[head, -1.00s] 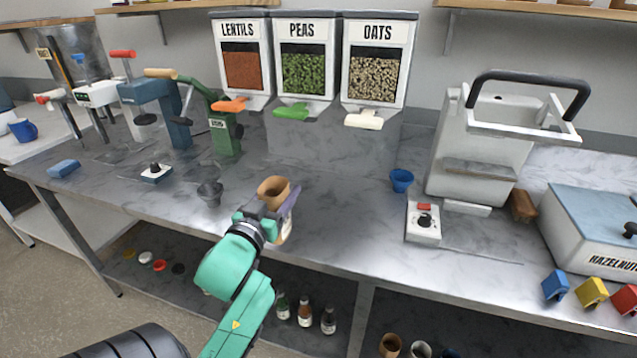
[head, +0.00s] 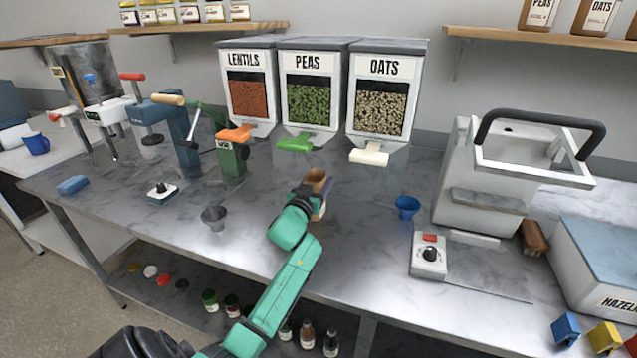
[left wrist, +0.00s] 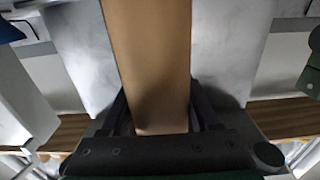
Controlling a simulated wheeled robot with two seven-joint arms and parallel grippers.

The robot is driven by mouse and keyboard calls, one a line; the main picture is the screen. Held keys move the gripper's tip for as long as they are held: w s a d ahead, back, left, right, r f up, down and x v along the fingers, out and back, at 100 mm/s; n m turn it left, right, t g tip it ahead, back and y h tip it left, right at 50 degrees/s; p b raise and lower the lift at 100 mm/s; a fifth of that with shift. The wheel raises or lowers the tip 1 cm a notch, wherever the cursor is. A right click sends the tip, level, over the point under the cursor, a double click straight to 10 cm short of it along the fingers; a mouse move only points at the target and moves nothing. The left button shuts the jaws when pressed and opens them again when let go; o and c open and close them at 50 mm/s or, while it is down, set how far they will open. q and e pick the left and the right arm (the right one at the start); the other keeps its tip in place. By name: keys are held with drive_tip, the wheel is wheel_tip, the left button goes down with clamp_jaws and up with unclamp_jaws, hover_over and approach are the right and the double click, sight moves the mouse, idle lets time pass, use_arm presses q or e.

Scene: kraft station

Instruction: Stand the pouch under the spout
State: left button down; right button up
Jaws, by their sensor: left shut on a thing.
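The brown kraft pouch (head: 318,179) is held above the counter, in front of and below the peas and oats dispensers, its top open. My left gripper (head: 311,198) is shut on it. In the left wrist view the pouch (left wrist: 150,60) stands between the two dark fingers (left wrist: 158,112). The dispensers for lentils (head: 247,90), peas (head: 312,92) and oats (head: 382,95) have an orange spout (head: 234,134), a green spout (head: 296,144) and a white spout (head: 369,157). The pouch is apart from all three spouts. The pouch's base is partly hidden by my gripper. My right gripper is out of view.
A grey funnel cup (head: 214,217) stands left of my arm and a blue cup (head: 407,206) to the right. The counter (head: 350,235) between the cups is mostly clear.

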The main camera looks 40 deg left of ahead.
use_arm(q)
drive_tip(key=shift+f, duration=0.5)
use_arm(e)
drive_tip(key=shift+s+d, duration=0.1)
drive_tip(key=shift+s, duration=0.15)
use_arm(q)
drive_tip(key=shift+c, duration=0.6)
unclamp_jaws()
drive_tip(key=shift+f, duration=0.1)
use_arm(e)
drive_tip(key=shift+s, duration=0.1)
use_arm(q)
drive_tip(key=b+v, duration=0.1)
drive_tip(key=v, duration=1.1)
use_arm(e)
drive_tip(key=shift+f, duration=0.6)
